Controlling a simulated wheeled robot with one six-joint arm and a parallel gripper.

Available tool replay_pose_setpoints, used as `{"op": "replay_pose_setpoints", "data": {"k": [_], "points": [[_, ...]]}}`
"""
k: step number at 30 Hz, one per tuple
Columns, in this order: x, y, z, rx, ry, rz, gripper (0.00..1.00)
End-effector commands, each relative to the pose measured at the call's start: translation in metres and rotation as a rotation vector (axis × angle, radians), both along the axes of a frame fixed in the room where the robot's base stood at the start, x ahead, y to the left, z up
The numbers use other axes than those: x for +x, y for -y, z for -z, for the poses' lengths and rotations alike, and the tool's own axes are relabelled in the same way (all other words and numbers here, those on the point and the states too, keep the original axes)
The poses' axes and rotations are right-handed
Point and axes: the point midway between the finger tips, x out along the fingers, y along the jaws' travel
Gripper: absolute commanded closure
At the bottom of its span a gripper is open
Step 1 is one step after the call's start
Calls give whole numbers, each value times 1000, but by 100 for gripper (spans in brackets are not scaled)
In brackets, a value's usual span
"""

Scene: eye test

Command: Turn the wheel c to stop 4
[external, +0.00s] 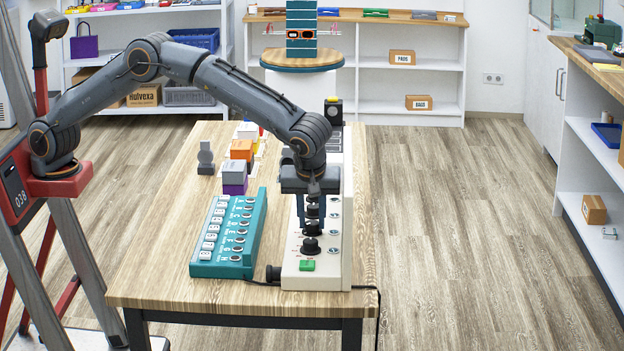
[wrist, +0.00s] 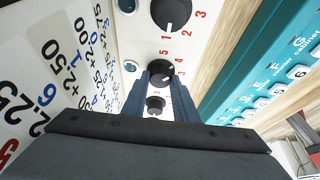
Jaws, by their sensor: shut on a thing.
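The cream panel (external: 330,262) stands on the table and carries a row of black round knobs. My gripper (external: 311,224) reaches down onto this row. In the wrist view my gripper (wrist: 158,82) has its two blue-grey fingers on either side of a black knob (wrist: 160,72), shut on it. Red numerals surround this knob, partly hidden by the fingers. A smaller black knob (wrist: 155,103) shows between the fingers, and a larger one (wrist: 171,13) lies at the top. I cannot read which knob is wheel c, nor the stop it points to.
A teal box with white labelled buttons (external: 257,235) stands close to the left of the panel. A green button (external: 307,265) is at the panel's near end. The table's left front is clear.

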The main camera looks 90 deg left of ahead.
Motion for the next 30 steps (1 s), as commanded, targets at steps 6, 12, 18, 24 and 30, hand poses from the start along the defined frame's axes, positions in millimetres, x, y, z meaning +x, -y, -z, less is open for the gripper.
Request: {"op": "replay_pose_setpoints", "data": {"k": [6,12,18,24,30], "points": [[0,1,0,-2,0,-17,96],[0,1,0,-2,0,-17,96],[0,1,0,-2,-1,-17,57],[0,0,0,-1,-1,-17,55],[1,3,-6,-1,1,-17,55]]}}
